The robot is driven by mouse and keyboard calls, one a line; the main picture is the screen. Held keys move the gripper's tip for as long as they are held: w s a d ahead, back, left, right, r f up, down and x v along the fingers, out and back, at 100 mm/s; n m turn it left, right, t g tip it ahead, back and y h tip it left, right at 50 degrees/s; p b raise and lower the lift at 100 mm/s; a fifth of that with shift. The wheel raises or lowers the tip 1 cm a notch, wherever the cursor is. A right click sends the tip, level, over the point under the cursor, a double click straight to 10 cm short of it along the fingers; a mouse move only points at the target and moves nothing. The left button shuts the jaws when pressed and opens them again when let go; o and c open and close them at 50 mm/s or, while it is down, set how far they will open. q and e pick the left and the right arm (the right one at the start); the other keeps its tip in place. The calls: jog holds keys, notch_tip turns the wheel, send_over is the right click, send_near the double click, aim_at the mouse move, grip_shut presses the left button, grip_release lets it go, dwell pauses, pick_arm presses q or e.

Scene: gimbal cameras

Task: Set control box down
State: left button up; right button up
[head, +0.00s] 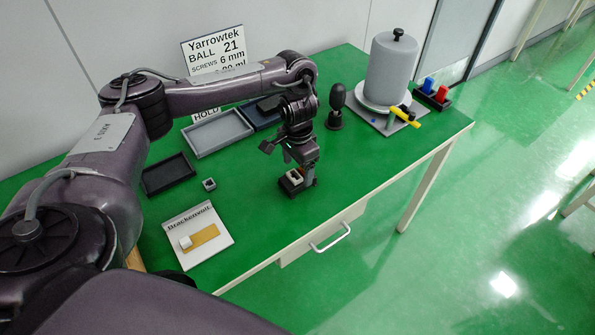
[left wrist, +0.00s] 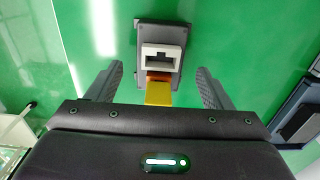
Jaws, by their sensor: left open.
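The control box, as I take it, is a small dark grey box with a white frame on top (head: 291,179), at the front middle of the green table (head: 350,165). In the left wrist view the box (left wrist: 143,36) shows its white frame with a dark slot, and an orange and yellow part on its near side. My left gripper (head: 301,183) points down right at the box. In the left wrist view its two fingers (left wrist: 160,88) are spread wide, one on each side, with visible gaps to the box. The box appears to rest on the table. My right gripper is not in view.
A grey tray (head: 240,135), black tray (head: 168,174), small cube (head: 209,184) and white lettered card (head: 190,258) lie left. A black knobbed stand (head: 336,101), grey cylinder (head: 391,72), yellow-handled part (head: 405,116) and rack with red and blue pieces (head: 434,98) stand right. Table front is clear.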

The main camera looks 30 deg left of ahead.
aim_at(297, 176)
pick_arm(q)
notch_tip(297, 176, up, 9)
jog(key=p, duration=0.2)
jog(key=shift+f, duration=0.2)
jog(key=shift+s, duration=0.1)
